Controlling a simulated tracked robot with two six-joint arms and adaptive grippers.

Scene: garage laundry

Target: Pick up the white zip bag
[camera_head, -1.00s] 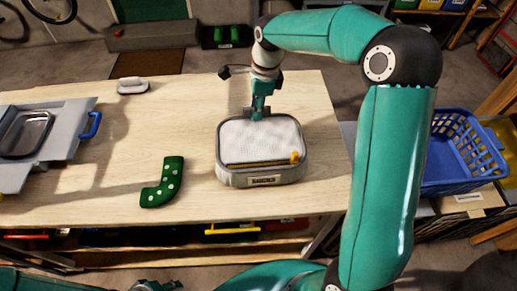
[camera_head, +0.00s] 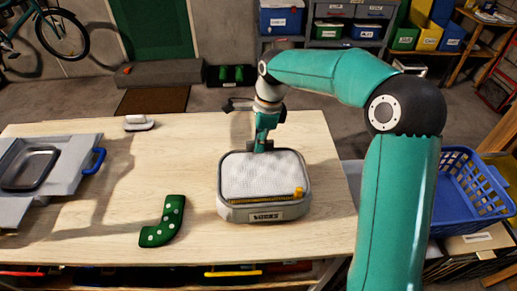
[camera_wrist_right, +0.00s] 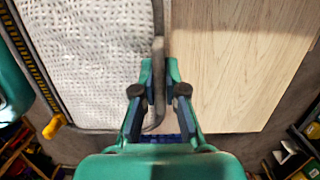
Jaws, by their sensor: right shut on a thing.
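The white zip bag (camera_head: 262,177) has a white textured top, a grey border, a yellow zip with a yellow pull, and a label on its grey front. It is over the middle of the wooden table, and I cannot tell whether it touches the tabletop. My right gripper (camera_head: 262,148) is at its far edge. In the right wrist view my right gripper (camera_wrist_right: 159,68) is shut on the grey border of the bag (camera_wrist_right: 90,60), one finger on each side of the edge. My left gripper is out of view.
A green spotted L-shaped thing (camera_head: 165,222) lies left of the bag. A grey tray holder with a blue handle (camera_head: 92,160) is at the left, and a small white-topped thing (camera_head: 138,123) is at the back. A blue basket (camera_head: 470,190) stands at the right.

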